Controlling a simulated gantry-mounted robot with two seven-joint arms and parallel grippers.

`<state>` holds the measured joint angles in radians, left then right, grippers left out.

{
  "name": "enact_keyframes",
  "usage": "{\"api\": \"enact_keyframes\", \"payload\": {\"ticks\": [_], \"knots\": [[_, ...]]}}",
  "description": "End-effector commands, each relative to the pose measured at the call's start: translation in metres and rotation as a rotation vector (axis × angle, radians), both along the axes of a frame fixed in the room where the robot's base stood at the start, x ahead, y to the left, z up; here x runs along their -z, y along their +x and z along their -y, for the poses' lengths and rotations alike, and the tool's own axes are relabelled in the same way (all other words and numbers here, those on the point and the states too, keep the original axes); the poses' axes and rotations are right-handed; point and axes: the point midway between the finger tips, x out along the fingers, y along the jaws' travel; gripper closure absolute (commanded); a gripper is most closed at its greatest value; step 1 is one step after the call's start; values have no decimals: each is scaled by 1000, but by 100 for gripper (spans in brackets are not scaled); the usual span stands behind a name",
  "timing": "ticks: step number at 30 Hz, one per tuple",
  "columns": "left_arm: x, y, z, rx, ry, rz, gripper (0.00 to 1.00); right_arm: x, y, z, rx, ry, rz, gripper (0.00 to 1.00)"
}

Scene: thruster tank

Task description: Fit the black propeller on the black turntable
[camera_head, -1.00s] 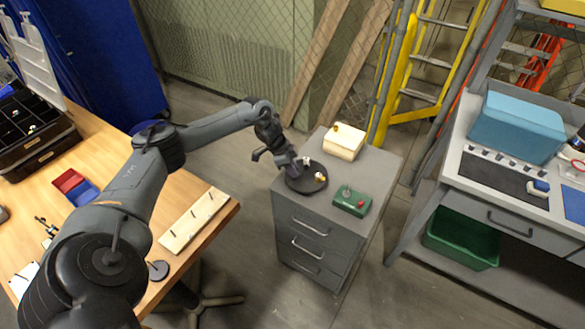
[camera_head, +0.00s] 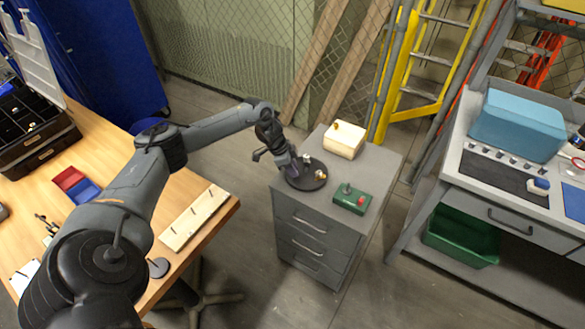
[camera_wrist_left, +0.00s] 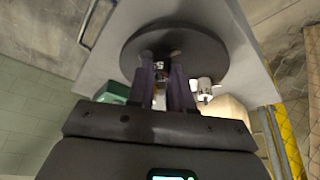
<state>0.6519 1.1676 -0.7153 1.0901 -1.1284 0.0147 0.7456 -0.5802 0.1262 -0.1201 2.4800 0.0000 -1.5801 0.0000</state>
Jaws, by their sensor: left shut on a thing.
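The black turntable (camera_head: 318,185) is a round disc on top of the grey drawer cabinet, and it fills the upper middle of the left wrist view (camera_wrist_left: 205,50). My left gripper (camera_head: 296,170) is over its left part, fingers pointing down. In the left wrist view the fingers (camera_wrist_left: 161,78) reach to the disc, shut on a small dark thing at their tips, which I take for the black propeller. Its outline merges with the black disc, so I cannot tell whether it is seated. A small white-and-brass part (camera_head: 320,175) stands on the turntable. My right gripper is out of view.
A wooden pegged board (camera_head: 193,218) lies on the left workbench. Open floor separates bench and cabinet.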

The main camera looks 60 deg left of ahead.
Motion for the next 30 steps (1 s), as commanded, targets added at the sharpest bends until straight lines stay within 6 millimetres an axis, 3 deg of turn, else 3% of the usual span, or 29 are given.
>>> {"api": "enact_keyframes", "payload": {"ticks": [15,16,21,30], "knots": [[5,0,0,0,0,0,100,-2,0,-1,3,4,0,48],[5,0,0,0,0,0,77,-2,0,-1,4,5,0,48],[5,0,0,0,0,0,51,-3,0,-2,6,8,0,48],[4,0,0,0,0,0,50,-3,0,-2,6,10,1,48]]}}
